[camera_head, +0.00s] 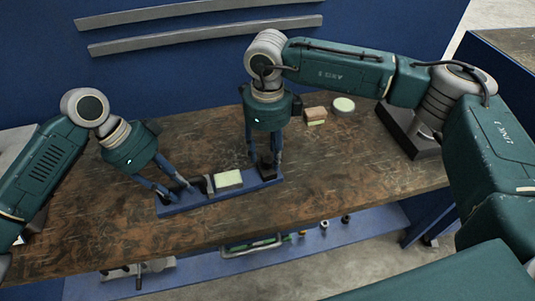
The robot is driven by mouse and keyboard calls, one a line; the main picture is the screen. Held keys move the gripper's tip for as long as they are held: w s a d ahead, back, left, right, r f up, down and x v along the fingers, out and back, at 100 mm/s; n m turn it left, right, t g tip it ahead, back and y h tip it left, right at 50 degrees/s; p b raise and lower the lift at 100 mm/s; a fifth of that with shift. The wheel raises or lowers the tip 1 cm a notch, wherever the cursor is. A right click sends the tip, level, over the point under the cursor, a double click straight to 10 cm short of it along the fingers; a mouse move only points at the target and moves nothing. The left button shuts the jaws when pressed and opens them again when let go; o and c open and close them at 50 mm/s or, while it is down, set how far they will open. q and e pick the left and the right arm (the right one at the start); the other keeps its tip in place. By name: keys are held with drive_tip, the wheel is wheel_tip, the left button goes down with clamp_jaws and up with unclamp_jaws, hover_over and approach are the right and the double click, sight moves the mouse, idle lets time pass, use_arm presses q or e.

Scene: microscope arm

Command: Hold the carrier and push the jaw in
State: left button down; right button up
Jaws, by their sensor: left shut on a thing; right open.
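The carrier, a long blue bar-shaped base (216,196), lies on the brown worktable. A pale cream-topped block (228,179) sits on it near the middle. A dark upright piece (208,184) stands just left of the block. A dark block, likely the jaw (267,170), is at the carrier's right end, partly hidden by fingers. My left gripper (180,192) is shut at the carrier's left end, seemingly on the carrier; the exact contact is too small to tell. My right gripper (265,164) points down, open, with its fingers around or beside the dark right-end block.
Behind the carrier are a brown block (315,115) and a round pale-topped piece (343,104). A dark stand (408,135) is at the back right. A blue lower shelf (180,268) holds small parts. The worktable (340,170) is clear right of the carrier.

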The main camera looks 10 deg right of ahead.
use_arm(q)
drive_tip(key=shift+r, duration=0.1)
use_arm(e)
drive_tip(key=shift+f, duration=0.55)
clamp_jaws()
drive_tip(key=shift+s+a+r, duration=0.1)
drive_tip(key=shift+s+a, duration=0.05)
drive_tip(key=shift+a, duration=1.4)
drive_tip(key=shift+s+a+r, duration=0.1)
drive_tip(key=shift+s+a, duration=0.05)
drive_tip(key=shift+a, duration=1.4)
use_arm(q)
drive_tip(key=shift+d, duration=0.1)
use_arm(e)
drive_tip(key=shift+d, duration=0.1)
drive_tip(key=shift+c, duration=0.8)
unclamp_jaws()
drive_tip(key=shift+o, duration=0.8)
drive_tip(key=shift+f, duration=0.1)
